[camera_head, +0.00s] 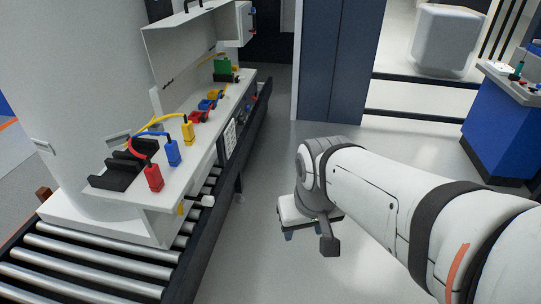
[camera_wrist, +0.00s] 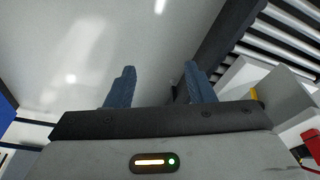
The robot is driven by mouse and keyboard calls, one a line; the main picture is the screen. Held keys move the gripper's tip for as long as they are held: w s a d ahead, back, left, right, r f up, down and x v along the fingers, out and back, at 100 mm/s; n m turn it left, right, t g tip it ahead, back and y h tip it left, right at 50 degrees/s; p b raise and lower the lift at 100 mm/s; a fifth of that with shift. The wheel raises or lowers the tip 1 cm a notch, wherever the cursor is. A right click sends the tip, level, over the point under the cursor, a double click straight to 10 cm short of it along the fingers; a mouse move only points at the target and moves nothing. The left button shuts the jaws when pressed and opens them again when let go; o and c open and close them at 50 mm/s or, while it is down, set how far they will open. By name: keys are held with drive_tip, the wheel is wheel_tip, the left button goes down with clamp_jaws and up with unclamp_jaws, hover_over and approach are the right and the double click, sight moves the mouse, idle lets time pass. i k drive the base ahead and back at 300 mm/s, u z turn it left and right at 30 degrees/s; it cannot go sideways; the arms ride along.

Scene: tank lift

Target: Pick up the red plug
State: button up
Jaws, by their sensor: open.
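The red plug (camera_head: 153,178) stands at the near end of the white panel shelf, left of my arm in the head view, with a red cable running from its top. At the lower right edge of the wrist view a red part (camera_wrist: 312,142) shows, cut off by the frame; it looks like the red plug. My gripper shows in the wrist view (camera_wrist: 160,88) with two blue-grey fingers spread apart and nothing between them. In the head view the wrist (camera_head: 312,210) hangs over open floor, right of the shelf and apart from the plug.
A blue plug (camera_head: 173,153) and a yellow plug (camera_head: 188,132) stand behind the red one. A black holder (camera_head: 118,172) sits to its left. A roller conveyor (camera_head: 90,262) runs below the shelf. A blue cabinet (camera_head: 500,125) stands far right. The floor between is clear.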

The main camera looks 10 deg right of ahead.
sight(154, 179)
drive_tip(key=u, duration=0.05)
drive_tip(key=k, duration=1.05)
drive_tip(key=z, duration=0.25)
drive_tip(key=i, duration=1.75)
drive_tip(key=u, duration=0.8)
